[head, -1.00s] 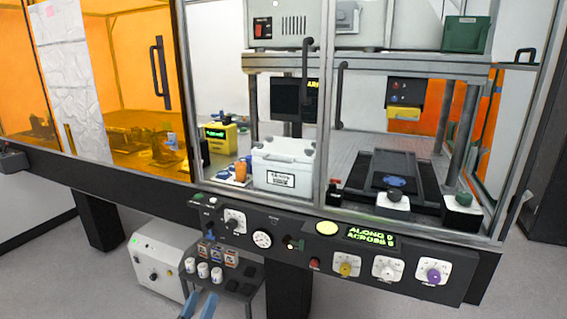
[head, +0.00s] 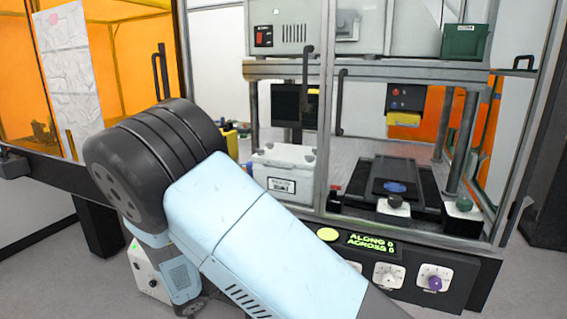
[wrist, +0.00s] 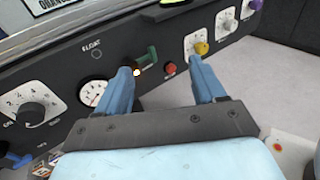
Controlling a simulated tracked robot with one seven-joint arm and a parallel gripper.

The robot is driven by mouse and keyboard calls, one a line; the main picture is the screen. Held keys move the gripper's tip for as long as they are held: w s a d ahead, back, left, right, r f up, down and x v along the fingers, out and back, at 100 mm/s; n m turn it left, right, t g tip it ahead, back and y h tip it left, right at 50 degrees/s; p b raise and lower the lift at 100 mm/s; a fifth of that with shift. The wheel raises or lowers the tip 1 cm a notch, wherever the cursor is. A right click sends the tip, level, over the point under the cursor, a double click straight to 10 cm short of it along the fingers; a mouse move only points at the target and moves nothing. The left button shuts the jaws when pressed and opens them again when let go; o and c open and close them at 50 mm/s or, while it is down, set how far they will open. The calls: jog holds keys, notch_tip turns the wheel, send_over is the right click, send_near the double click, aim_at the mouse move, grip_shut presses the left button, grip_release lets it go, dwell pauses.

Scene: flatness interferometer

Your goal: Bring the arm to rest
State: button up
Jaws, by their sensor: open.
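My gripper (wrist: 161,72) is open and empty in the wrist view, with its two blue fingers apart in front of the dark control panel (wrist: 65,95). The left finger overlaps the panel beside the round gauge (wrist: 92,92) and the green lever (wrist: 147,60). The right finger is below the yellow knob (wrist: 201,48). I cannot tell whether either finger touches the panel. In the head view my arm is bent across the left and middle of the picture, and my gripper cannot be made out there.
The glazed cabinet stands behind the panel, with a white box (head: 285,171) and a dark stage (head: 390,188) inside. A lit display (head: 371,243) and a purple knob (head: 435,283) remain visible at right. My arm hides much of the panel's left part. Grey floor shows at right.

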jog(key=s+d+r+m+g+y, duration=0.25)
jog(key=d+r+m+g, duration=0.35)
jog(key=d, duration=0.5)
jog(key=s+d+r+m+g+y, duration=0.2)
jog(key=d+r+m+g+y, duration=0.2)
jog(key=d+r+m, duration=0.45)
jog(key=s+d+r+m+t+y, duration=0.2)
jog(key=s+d+r+m, duration=0.3)
jog(key=s, duration=0.3)
jog(key=s+d+r+m+t+y, duration=0.3)
jog(key=s+d+r+m+y, duration=0.2)
jog(key=s+r, duration=0.3)
jog(key=shift+m, duration=0.35)
jog(key=shift+w+d, duration=0.1)
